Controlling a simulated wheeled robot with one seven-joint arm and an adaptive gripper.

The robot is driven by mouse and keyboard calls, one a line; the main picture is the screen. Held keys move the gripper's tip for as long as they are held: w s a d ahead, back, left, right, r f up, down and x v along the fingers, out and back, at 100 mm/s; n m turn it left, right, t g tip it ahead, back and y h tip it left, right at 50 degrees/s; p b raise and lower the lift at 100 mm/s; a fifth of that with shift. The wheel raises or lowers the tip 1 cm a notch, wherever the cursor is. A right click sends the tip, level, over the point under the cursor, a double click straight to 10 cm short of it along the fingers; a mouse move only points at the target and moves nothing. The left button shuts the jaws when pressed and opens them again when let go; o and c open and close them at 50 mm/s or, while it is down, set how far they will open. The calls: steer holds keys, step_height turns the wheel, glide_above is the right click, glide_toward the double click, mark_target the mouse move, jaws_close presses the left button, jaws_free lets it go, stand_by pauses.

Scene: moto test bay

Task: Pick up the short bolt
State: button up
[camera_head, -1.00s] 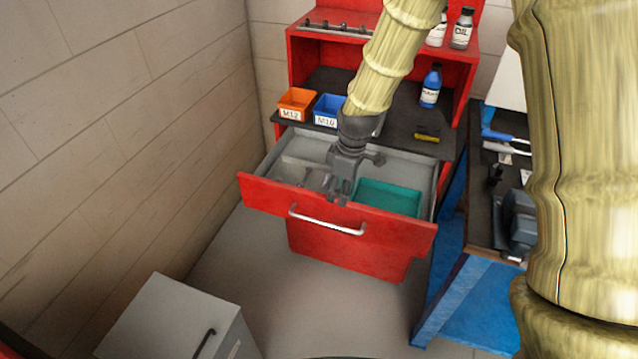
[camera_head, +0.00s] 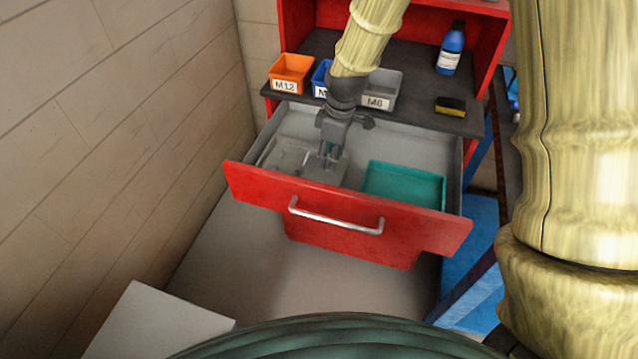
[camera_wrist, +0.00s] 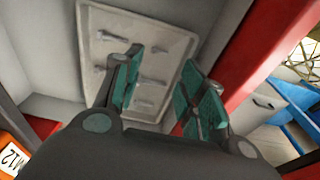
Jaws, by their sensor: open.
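Several grey bolts of differing lengths lie spread out in a light tray (camera_wrist: 178,42) in the wrist view. One small bolt (camera_wrist: 98,67) lies near the tray's left side, another bolt (camera_wrist: 152,81) lies between the fingers, and a longer one (camera_wrist: 116,36) lies near the far side. I cannot tell for certain which is the short bolt. In the head view the tray (camera_head: 268,156) is in the left part of the open drawer. My gripper (camera_head: 328,161) points down over the tray's right part. In the wrist view its green-padded fingers (camera_wrist: 163,60) are apart and empty.
The red drawer front (camera_head: 350,207) has a metal handle. A teal tray (camera_head: 403,185) is right of my gripper. Orange M12 (camera_head: 291,72), blue (camera_head: 321,78) and grey M6 (camera_head: 382,91) bins, a sponge (camera_head: 450,106) and a blue bottle (camera_head: 451,50) stand on the shelf behind.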

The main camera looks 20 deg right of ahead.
steer(key=p, duration=0.1)
glide_above(323, 180)
steer(key=s, duration=0.2)
steer(key=shift+d+f, duration=0.15)
steer(key=shift+f, duration=1.2)
steer(key=shift+d+f, duration=0.1)
steer(key=shift+f, duration=1.25)
steer(key=shift+w+a+f+p, duration=0.1)
steer(key=shift+a+f+p, duration=0.1)
steer(key=shift+f+p, duration=0.35)
steer(key=shift+w+a+f+p, duration=0.1)
steer(key=shift+a+f+p, duration=0.1)
steer(key=shift+f, duration=0.5)
steer(key=shift+w+a+f+p, duration=0.15)
steer(key=shift+f+p, duration=0.2)
steer(key=shift+f, duration=1.05)
jaws_close()
